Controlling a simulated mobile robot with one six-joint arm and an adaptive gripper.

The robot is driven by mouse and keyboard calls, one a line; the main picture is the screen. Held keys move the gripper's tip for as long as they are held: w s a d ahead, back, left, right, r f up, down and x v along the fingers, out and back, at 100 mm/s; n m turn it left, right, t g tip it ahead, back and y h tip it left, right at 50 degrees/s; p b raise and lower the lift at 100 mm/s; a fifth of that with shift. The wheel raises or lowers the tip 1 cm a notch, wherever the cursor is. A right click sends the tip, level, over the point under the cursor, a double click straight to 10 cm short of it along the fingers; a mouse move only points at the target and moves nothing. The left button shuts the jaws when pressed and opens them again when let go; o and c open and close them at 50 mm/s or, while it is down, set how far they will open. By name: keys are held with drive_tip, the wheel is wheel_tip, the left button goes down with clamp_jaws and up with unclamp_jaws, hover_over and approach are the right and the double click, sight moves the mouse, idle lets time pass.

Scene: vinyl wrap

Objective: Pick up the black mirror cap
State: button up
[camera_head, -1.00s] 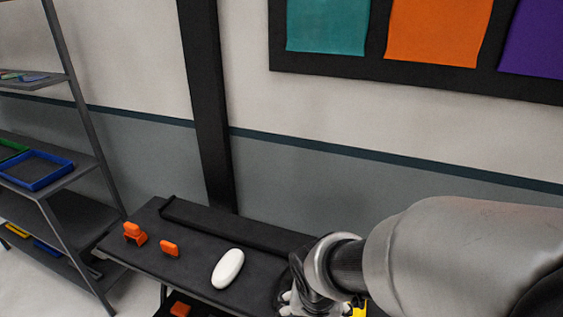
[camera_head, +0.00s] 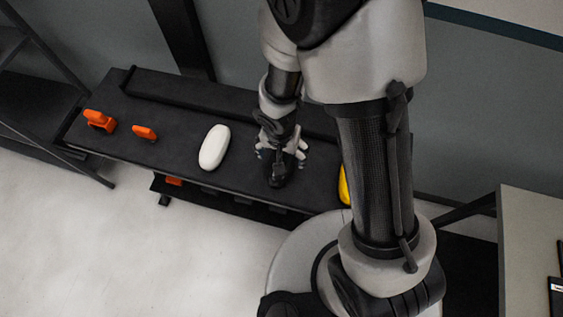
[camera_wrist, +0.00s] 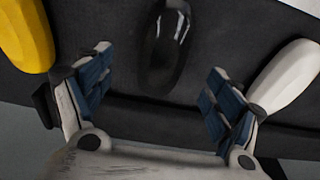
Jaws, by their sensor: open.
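The black mirror cap (camera_wrist: 168,42) is a glossy dark oval lying on the black table top. In the wrist view it is at top centre, its near end lying between the lines of my two fingers. My gripper (camera_wrist: 160,66) is open and empty, one blue-padded finger on each side of the cap. In the head view my gripper (camera_head: 283,148) is directed down at the table over the cap (camera_head: 277,179), whose far part it hides. I cannot tell how much height separates the fingers from the cap.
A white cap (camera_head: 214,147) lies left of the black one, a yellow cap (camera_head: 344,186) right, partly behind my arm. Orange pieces (camera_head: 145,133) stand farther left. A raised black ledge (camera_head: 190,92) runs along the table's back. A shelf rack (camera_head: 40,90) stands at left.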

drive_tip(key=f+b, duration=0.1)
drive_tip(key=f, duration=0.1)
drive_tip(key=w+f+b, duration=0.1)
drive_tip(key=f+b, duration=0.1)
drive_tip(key=f, duration=0.1)
drive_tip(key=f+b, duration=0.1)
drive_tip(key=f, duration=0.2)
drive_tip(key=shift+w+f, duration=0.25)
drive_tip(key=shift+w, duration=0.05)
drive_tip(key=c, duration=1.2)
